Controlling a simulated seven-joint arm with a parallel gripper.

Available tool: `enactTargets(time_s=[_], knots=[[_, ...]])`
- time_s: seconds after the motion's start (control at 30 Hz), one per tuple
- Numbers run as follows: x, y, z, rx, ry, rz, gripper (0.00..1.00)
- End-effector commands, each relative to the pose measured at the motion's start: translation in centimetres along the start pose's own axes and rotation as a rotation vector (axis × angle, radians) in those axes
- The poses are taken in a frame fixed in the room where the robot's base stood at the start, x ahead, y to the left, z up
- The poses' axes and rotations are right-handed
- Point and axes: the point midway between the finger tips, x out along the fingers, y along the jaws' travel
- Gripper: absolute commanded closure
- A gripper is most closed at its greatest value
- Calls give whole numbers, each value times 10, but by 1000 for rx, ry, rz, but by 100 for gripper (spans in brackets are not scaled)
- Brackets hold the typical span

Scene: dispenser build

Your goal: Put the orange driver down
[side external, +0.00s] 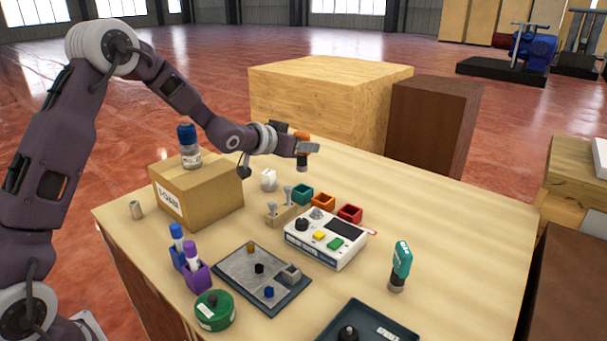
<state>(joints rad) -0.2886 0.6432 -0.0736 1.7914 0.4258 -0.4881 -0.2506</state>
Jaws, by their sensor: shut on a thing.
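The orange driver (302,135) is in my gripper (308,148), in the side external view. Its orange body shows above the jaws and its dark lower end shows below them. My gripper is shut on it and holds it upright over the far part of the table. The jaws hide the driver's middle. I cannot tell whether its lower end touches the table. A teal driver (402,260) stands upright on its dark base at the right of the table.
Teal, orange and red bins (324,202) stand near a white control box (325,241). A carton (197,190) bears a blue-capped jar (188,146). A grey plate (238,268), a green round container (215,311) and a dark tray (345,312) lie in front. The right tabletop is mostly clear.

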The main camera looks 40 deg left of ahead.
Motion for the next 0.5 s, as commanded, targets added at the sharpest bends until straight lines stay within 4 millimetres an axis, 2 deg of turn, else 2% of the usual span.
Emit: enactTargets(time_s=[0.23,0.5], knots=[[17,1,41,0,0,0,100],[19,0,45,0,3,-1,100]])
